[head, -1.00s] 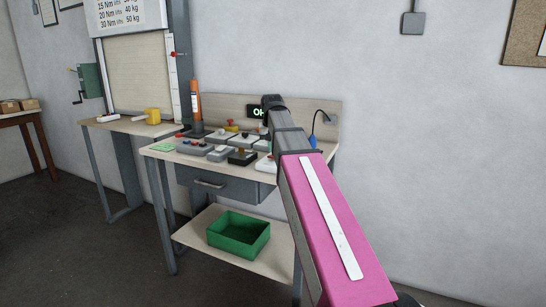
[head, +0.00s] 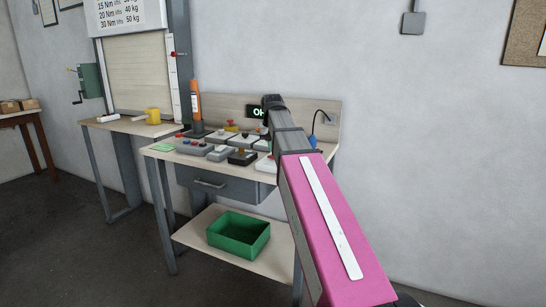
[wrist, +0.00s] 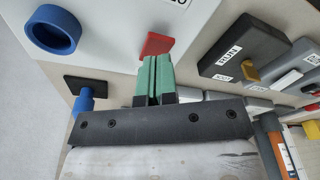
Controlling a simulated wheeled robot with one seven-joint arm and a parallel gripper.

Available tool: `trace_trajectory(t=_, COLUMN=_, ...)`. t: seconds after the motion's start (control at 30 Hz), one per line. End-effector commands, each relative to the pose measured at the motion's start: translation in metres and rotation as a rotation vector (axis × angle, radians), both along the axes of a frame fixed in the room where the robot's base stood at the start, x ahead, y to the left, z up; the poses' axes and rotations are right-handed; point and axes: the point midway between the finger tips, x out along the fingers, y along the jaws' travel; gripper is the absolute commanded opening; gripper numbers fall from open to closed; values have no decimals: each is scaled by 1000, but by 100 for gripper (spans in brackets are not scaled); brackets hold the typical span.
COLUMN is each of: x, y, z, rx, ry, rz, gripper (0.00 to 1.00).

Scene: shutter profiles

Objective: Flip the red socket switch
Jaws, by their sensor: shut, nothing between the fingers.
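In the wrist view a red switch (wrist: 157,44) stands out from a white surface, just beyond my fingertips. My gripper (wrist: 154,60) has green fingers that are shut together with nothing between them. The fingertips overlap the lower edge of the red switch in the picture; I cannot tell whether they touch it. In the head view my arm covers the red socket switch and the gripper.
A black box (wrist: 245,48) marked RUN with a brass toggle is right of the fingers. A blue ring (wrist: 53,30) is at upper left. In the head view several control boxes crowd the bench (head: 163,150); a green bin (head: 239,235) sits on the lower shelf.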

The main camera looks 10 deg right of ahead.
Motion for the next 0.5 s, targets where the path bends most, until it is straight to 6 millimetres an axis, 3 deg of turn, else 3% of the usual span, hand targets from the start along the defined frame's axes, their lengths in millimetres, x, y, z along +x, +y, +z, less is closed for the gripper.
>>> trace_trajectory(t=0.5, x=0, y=0, z=-5, rx=0, ry=0, rz=0, gripper=0)
